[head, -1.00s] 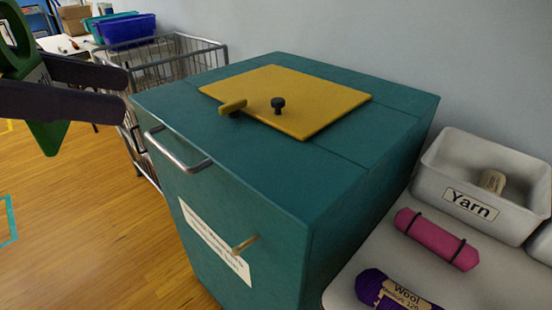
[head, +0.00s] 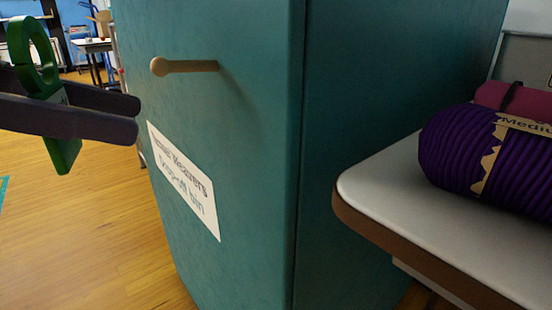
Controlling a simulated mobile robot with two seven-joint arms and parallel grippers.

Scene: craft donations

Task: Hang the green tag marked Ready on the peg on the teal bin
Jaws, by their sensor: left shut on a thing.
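The teal bin (head: 245,170) fills the middle of the head view, with its front face and right side showing. A wooden peg (head: 190,66) with a rounded end sticks out from its front face, above a white label. My left gripper (head: 130,117) is at the left edge, shut on the green tag (head: 64,150). The tag hangs upright with its ring-shaped top above the fingers. The fingers cover most of its middle, so its marking cannot be read. The tag is left of the peg and apart from it. My right gripper is not in view.
A white table (head: 390,185) with a brown edge stands right of the bin. Purple yarn (head: 470,150) and a pink roll (head: 515,98) lie on it. Desks (head: 95,44) stand far back.

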